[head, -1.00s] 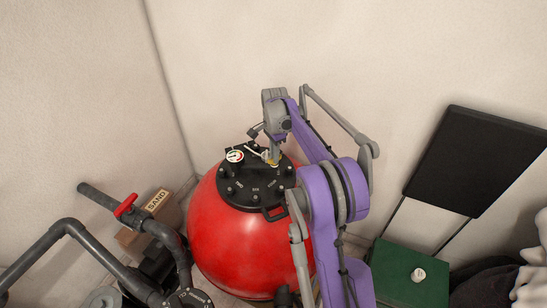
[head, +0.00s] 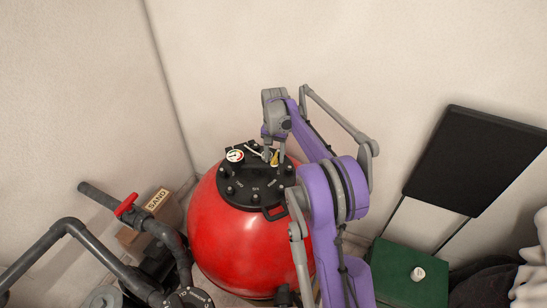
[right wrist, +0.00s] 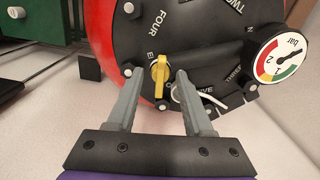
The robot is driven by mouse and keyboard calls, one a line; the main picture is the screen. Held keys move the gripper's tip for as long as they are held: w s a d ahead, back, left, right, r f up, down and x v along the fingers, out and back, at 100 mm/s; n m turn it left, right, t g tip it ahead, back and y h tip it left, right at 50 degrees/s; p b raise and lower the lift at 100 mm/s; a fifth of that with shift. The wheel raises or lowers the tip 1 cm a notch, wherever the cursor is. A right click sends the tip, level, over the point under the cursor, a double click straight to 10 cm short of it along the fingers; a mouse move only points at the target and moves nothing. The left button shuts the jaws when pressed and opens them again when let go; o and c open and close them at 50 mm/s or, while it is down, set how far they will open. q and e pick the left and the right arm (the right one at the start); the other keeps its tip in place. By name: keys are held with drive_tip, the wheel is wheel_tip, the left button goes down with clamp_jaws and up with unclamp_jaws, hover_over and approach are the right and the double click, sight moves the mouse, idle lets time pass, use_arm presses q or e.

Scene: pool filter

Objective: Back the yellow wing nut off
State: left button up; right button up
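The yellow wing nut (right wrist: 160,75) sits on the black lid (right wrist: 205,45) of the red filter tank (head: 238,245). In the right wrist view its wings are lined up roughly along the fingers. It also shows as a small yellow spot in the head view (head: 275,158). My right gripper (right wrist: 160,77) is open, with one finger on each side of the wing nut and a gap on both sides. In the head view my right gripper (head: 274,155) is over the lid's far right part. My left gripper is in neither view.
A pressure gauge (right wrist: 279,56) and several black knobs stand on the lid near the nut. A thin white loop (right wrist: 190,95) lies close to the right finger. Grey pipes with a red valve handle (head: 126,205) are at left; a green box (head: 405,275) is at right.

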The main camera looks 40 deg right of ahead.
drive_tip(key=shift+w+r+p, duration=0.1)
drive_tip(key=shift+r+p, duration=0.55)
drive_tip(key=shift+r, duration=0.65)
drive_tip(key=shift+n, duration=0.5)
drive_tip(key=shift+f, duration=0.15)
drive_tip(key=shift+f+b, duration=0.65)
drive_tip(key=shift+f, duration=0.55)
